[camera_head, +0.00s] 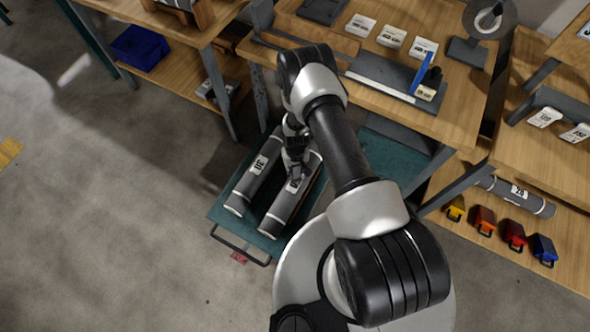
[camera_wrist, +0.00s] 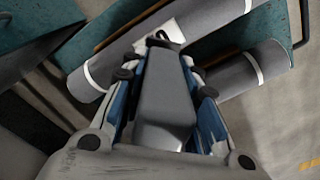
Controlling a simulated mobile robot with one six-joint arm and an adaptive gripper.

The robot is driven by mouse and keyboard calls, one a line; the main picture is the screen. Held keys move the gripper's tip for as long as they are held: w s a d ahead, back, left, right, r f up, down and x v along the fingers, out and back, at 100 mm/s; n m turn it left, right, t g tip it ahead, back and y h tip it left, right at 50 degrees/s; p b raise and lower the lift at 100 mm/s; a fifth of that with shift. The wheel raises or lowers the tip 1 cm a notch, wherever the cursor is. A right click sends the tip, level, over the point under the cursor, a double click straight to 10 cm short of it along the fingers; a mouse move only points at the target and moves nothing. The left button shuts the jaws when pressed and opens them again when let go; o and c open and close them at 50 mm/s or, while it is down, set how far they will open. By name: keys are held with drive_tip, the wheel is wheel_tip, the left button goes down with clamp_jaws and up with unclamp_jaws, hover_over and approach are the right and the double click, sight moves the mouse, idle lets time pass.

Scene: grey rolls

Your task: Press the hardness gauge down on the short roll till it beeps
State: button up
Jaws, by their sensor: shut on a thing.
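My gripper (camera_head: 294,166) is above the teal cart (camera_head: 222,208), over the right of two grey rolls. In the wrist view my gripper (camera_wrist: 166,66) is shut on the grey hardness gauge (camera_wrist: 165,98), its blue-lined fingers at both sides. The left roll (camera_head: 247,188) has a white label and white end bands. The right roll (camera_head: 283,211) lies beside it, partly hidden under my gripper. Both also show in the wrist view, partly behind the gauge. I cannot tell whether the gauge touches the roll, or surely which roll is shorter.
A wooden bench (camera_head: 455,120) behind holds label cards and a grey tray with a blue upright piece. A right shelf holds another grey roll (camera_head: 520,195) and several coloured bins. A blue bin (camera_head: 140,47) sits on the left shelf. The floor left of the cart is clear.

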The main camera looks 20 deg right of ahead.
drive_tip(key=shift+f, duration=0.55)
drive_tip(key=shift+s, duration=0.15)
wheel_tip(320, 180, down, 4)
drive_tip(key=b, duration=0.3)
drive_tip(key=shift+f+b, duration=0.5)
drive_tip(key=shift+f, duration=0.35)
drive_tip(key=shift+f, duration=0.65)
idle(0.8)
drive_tip(key=shift+r, duration=0.15)
drive_tip(key=shift+r+p, duration=2.35)
drive_tip(key=shift+r, duration=1.05)
